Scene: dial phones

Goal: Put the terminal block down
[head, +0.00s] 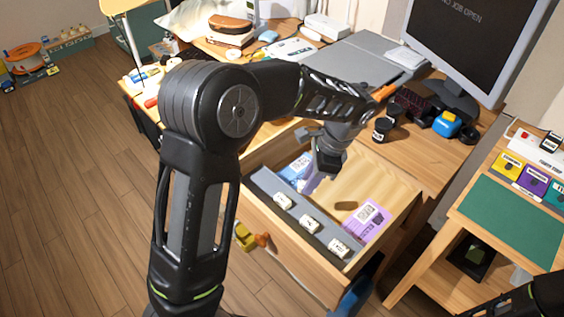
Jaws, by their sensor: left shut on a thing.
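My left gripper (328,166) points down into the open drawer, over its back left part. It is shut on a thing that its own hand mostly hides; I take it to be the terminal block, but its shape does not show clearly. Three small white labelled blocks (309,223) stand in a row on the grey strip along the front of the drawer (387,231). A purple labelled packet (367,217) and a blue-and-white packet (297,171) lie in the drawer. A small dark patch (346,205) shows on the drawer floor. My right gripper is not in view.
The wooden desk (432,150) carries a monitor (470,40), dark round jars (382,130) and a blue-and-yellow item (447,123). A side table with a green mat (510,219) stands at right. A yellow-and-orange item (246,238) is at the drawer front. Bare drawer floor shows right of my gripper.

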